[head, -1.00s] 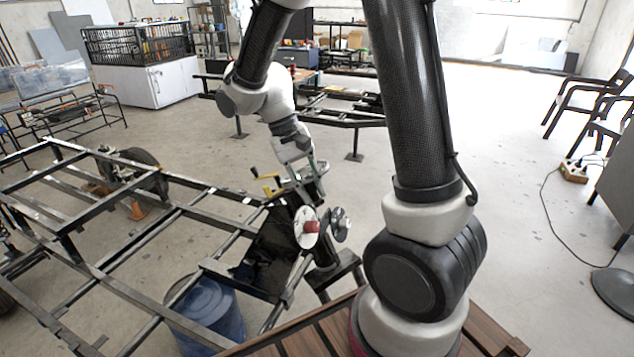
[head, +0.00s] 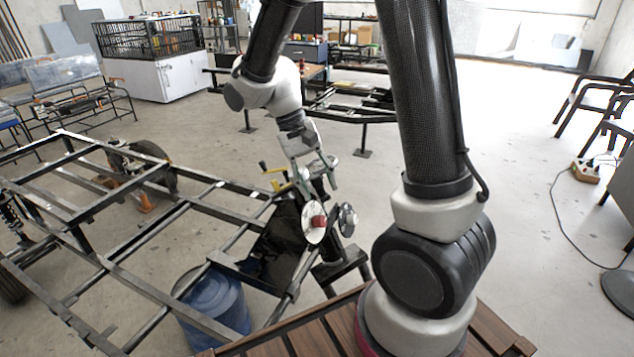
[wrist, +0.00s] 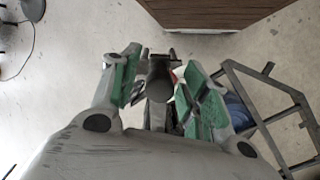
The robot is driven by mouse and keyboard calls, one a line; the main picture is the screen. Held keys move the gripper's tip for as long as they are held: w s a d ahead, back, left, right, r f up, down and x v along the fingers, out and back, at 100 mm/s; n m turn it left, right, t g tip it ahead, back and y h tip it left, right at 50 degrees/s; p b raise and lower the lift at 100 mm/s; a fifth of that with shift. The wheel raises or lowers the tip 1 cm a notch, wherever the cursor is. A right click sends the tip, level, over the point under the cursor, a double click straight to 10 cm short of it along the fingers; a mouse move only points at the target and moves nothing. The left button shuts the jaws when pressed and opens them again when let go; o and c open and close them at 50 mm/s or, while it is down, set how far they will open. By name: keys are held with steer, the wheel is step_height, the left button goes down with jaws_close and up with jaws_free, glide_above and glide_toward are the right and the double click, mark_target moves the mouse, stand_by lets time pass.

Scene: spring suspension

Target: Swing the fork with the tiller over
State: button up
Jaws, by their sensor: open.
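The tiller shows in the wrist view as a dark rounded grip (wrist: 160,82) between my fingers, with a gap visible on each side. My gripper (wrist: 163,88) is open, its green-padded fingers left and right of that grip. In the head view my gripper (head: 318,178) is at the top of the fork assembly, above a pale disc (head: 314,226) with a red centre and a dark round part (head: 347,219). The fork itself is mostly hidden by my gripper and these parts. I cannot tell whether any finger touches the tiller.
A black tube frame (head: 120,255) fills the left, with a yellow lever (head: 270,172) near the gripper. A blue drum (head: 213,308) stands under the frame. A wooden surface (head: 330,330) is in front. Open floor (head: 520,170) lies to the right.

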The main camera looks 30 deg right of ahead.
steer(key=v, duration=1.2)
steer(key=shift+f, duration=0.1)
steer(key=s+n, duration=0.1)
steer(key=s+d+n+t+y, duration=0.1)
steer(key=n, duration=0.1)
steer(key=s+f+n+t, duration=0.1)
steer(key=s, duration=0.1)
steer(key=shift+s+d+f+n+y, duration=0.1)
steer(key=shift+d+n+y, duration=0.2)
steer(key=shift+d, duration=0.05)
steer(key=s+d+r+t, duration=0.2)
steer(key=s+d+t, duration=0.1)
steer(key=s, duration=0.3)
steer(key=s+d+r+m+t+y, duration=0.1)
steer(key=s+d+r+t, duration=0.2)
steer(key=s+d, duration=0.2)
steer(key=shift+s+r, duration=0.3)
steer(key=shift+s, duration=0.4)
steer(key=shift+d, duration=0.15)
stand_by(0.3)
